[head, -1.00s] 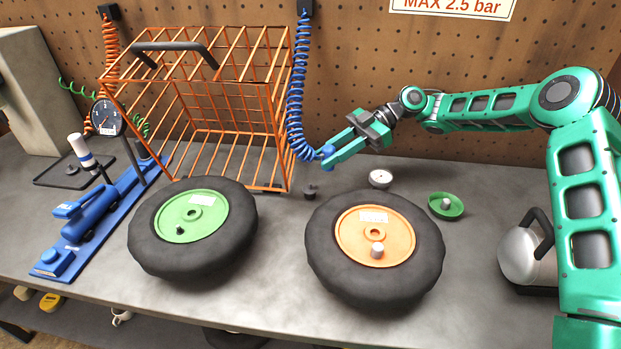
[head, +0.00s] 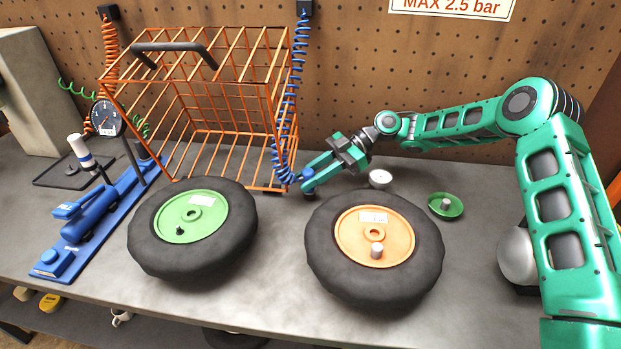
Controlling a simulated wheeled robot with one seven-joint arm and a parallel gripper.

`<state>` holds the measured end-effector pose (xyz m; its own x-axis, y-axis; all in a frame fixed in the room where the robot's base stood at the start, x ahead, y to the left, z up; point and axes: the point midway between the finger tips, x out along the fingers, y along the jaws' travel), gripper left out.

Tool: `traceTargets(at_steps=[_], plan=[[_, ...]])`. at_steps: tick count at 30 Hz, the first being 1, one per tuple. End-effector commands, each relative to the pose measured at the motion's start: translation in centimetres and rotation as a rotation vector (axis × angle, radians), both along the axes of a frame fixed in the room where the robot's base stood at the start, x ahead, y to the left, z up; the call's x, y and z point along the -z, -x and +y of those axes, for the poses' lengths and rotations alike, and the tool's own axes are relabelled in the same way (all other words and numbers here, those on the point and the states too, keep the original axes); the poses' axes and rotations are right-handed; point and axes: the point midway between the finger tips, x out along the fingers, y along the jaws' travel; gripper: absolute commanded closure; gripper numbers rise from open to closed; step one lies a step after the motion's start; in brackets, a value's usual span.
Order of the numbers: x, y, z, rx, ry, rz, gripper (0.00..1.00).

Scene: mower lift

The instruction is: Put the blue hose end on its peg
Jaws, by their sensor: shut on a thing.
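My gripper (head: 309,179) is shut on the blue hose end (head: 307,174), just right of the cage's lower right corner. The blue coiled hose (head: 290,110) hangs from a black wall bracket and runs down along the cage's right side to my gripper. A small dark stub (head: 309,195) stands on the bench under my fingertips and is mostly hidden by them; it may be the peg. I cannot tell whether the hose end touches it.
The orange wire cage (head: 215,125) stands close on the left. The green-hubbed wheel (head: 190,228) and orange-hubbed wheel (head: 330,265) lie in front. A white round piece (head: 380,179) and green dish (head: 446,213) are to the right. The blue pump (head: 90,215) is far left.

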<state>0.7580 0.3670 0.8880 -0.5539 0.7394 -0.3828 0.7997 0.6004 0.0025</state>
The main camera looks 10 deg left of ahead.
Motion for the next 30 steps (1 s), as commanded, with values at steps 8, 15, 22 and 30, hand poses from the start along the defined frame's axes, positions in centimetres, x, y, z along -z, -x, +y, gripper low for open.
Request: traceTargets(at_steps=[8,15,22,30], plan=[[0.0,0.1,0.1,-0.001,0.0,0.002,0.55],[-0.1,-0.1,-0.1,0.0,-0.001,0.001,0.55],[-1.0,-1.6,-2.0,0.002,-0.001,0.0,0.55],[-2.5,-3.7,-4.8,0.0,-0.002,0.001,0.55]])
